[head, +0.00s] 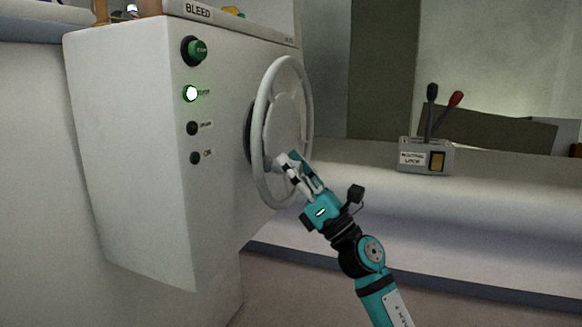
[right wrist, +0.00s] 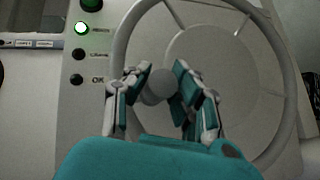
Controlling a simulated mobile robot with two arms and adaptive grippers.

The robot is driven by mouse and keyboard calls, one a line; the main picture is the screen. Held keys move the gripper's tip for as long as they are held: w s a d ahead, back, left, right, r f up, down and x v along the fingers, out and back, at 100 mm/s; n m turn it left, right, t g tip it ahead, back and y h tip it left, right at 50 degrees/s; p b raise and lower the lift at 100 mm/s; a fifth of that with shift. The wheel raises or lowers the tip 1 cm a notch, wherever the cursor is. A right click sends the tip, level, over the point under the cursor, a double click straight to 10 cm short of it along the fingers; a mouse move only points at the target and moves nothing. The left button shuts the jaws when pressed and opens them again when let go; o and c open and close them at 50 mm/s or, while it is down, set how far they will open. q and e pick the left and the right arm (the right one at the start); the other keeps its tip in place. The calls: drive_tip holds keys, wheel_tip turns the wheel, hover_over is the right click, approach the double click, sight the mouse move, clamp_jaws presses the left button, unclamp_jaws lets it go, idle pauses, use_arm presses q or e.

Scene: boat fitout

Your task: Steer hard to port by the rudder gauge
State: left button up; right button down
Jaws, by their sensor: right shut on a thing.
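A grey steering wheel (head: 308,108) stands upright on the side of a white console (head: 130,150). Its rim also shows in the right wrist view (right wrist: 120,40). My right gripper (head: 286,160) is at the lower left part of the wheel. In the right wrist view its two fingers (right wrist: 160,90) are shut on a round grey knob (right wrist: 158,84) on the wheel. I do not see a gauge that I can make out as the rudder gauge. My left gripper is not in view.
The console face carries a green button (head: 194,50), a lit green lamp (head: 190,93) and dark buttons (head: 193,128). A lever box (head: 425,157) with a black and a red lever stands on the ledge at right. The ledge between wheel and box is clear.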

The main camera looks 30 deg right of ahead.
drive_tip(key=shift+a+f, duration=0.15)
drive_tip(key=shift+a, duration=0.15)
drive_tip(key=c, duration=1.1)
unclamp_jaws()
drive_tip(key=shift+s, duration=0.15)
drive_tip(key=shift+s+d+f, duration=0.1)
drive_tip(key=shift+s+d, duration=0.05)
drive_tip(key=shift+d, duration=0.05)
drive_tip(key=v, duration=1.1)
drive_tip(key=shift+s+d+f, duration=0.1)
drive_tip(key=shift+s+f, duration=0.05)
